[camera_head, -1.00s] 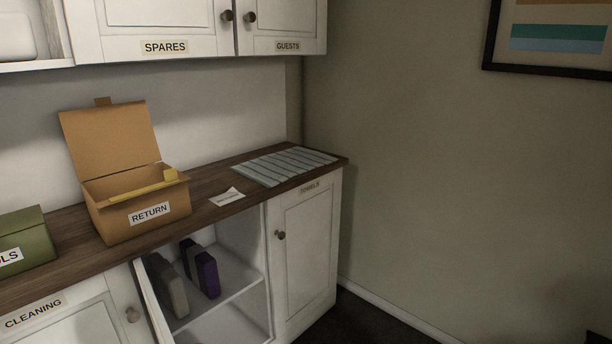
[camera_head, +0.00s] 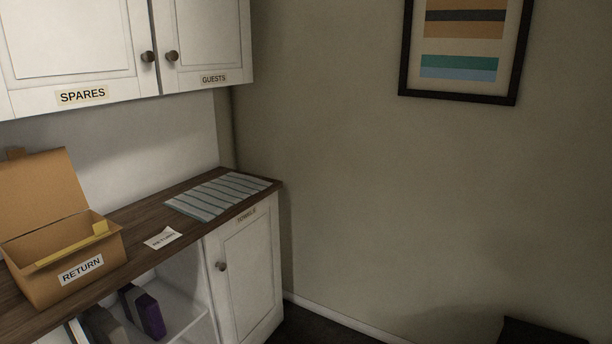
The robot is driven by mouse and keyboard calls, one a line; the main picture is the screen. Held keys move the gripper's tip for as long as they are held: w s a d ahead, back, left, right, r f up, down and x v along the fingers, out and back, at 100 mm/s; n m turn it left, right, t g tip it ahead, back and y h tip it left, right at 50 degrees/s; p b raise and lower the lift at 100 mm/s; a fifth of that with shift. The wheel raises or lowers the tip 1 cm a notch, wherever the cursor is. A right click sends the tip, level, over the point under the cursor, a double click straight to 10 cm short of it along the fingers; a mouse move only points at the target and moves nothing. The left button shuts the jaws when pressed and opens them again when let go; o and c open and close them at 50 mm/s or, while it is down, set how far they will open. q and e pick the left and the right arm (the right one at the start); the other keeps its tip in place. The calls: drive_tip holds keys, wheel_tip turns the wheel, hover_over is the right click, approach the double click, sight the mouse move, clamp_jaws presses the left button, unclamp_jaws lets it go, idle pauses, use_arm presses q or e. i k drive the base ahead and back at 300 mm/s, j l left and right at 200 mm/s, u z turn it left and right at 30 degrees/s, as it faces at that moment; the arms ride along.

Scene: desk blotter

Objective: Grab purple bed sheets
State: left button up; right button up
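The purple bundle (camera_head: 151,317), which looks like folded bed sheets, stands upright on a shelf in the open lower cabinet at the bottom left. A greyish bundle (camera_head: 103,326) stands to its left on the same shelf, cut off by the picture's bottom edge. A dark grey-brown side shows against the purple one's left. Neither of my grippers is in view.
The wooden counter (camera_head: 150,214) holds an open RETURN box (camera_head: 60,262), a paper note (camera_head: 163,238) and a striped cloth (camera_head: 215,194). A shut lower door (camera_head: 245,270) is right of the open cabinet. Shut upper cabinets (camera_head: 80,45) hang above. A dark object (camera_head: 540,335) is at the bottom right.

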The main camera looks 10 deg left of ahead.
sight(140, 309)
drive_tip(key=j+u, duration=0.15)
drive_tip(key=u, duration=0.25)
drive_tip(key=k+j+u, duration=0.1)
drive_tip(key=j+u, duration=0.15)
drive_tip(key=u, duration=0.2)
drive_tip(key=j+u, duration=0.2)
drive_tip(key=u, duration=0.2)
drive_tip(key=l+u, duration=0.5)
drive_tip(key=l, duration=0.9)
drive_tip(key=i+l+u, duration=0.1)
drive_tip(key=l, duration=0.2)
drive_tip(key=i+l+u, duration=0.1)
drive_tip(key=l, duration=0.25)
drive_tip(key=i, duration=0.1)
